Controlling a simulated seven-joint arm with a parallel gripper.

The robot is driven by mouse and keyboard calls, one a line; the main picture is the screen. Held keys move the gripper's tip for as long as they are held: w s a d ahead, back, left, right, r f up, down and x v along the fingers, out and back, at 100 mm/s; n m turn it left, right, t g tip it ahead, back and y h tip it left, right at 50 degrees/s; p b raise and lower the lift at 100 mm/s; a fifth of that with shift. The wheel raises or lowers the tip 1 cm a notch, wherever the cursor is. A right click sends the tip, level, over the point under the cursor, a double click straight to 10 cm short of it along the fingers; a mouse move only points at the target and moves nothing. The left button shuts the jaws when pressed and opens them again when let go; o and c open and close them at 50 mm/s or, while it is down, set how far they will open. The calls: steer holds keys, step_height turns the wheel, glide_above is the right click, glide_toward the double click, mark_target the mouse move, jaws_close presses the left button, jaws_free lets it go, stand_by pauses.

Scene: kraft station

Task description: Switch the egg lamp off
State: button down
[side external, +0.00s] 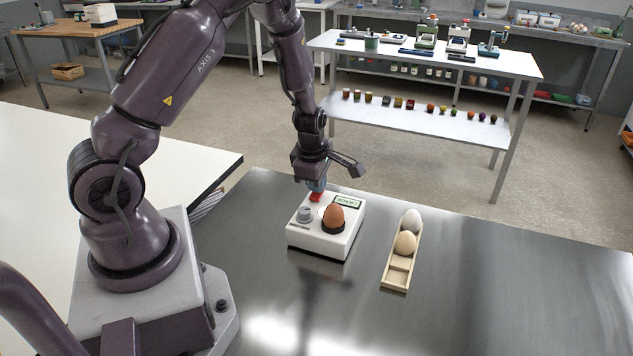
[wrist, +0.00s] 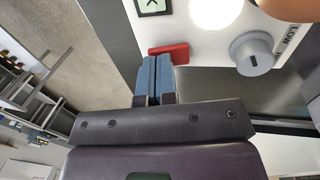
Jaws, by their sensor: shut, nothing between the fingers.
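The egg lamp (side external: 318,244) is a white box on the steel table, with a brown egg (side external: 333,217) in a dark cup, a grey knob (side external: 305,213) and a small green display (side external: 347,202). A red switch (side external: 316,197) sits at its back edge and also shows in the wrist view (wrist: 172,51). A round disc (wrist: 216,10) on the top glows bright white in the wrist view. My gripper (side external: 316,187) is over the red switch. In the wrist view its blue fingers (wrist: 158,64) are together and empty, tips at the switch's edge; I cannot tell whether they touch.
A wooden tray (side external: 396,276) holding a white egg (side external: 411,220) and a beige egg (side external: 405,242) lies to the right of the lamp. The steel table (side external: 500,290) is clear farther right. A white shelved bench (side external: 425,60) stands behind, apart from the table.

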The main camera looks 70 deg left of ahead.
steer(key=shift+w+a+f, duration=0.1)
steer(key=shift+a+f, duration=0.05)
steer(key=shift+f, duration=0.15)
steer(key=shift+f+g+h, duration=0.1)
steer(key=shift+g+h, duration=0.2)
steer(key=shift+s+d, duration=0.75)
step_height(320, 180, up, 14)
steer(key=s+d, duration=0.1)
steer(key=shift+d, duration=0.1)
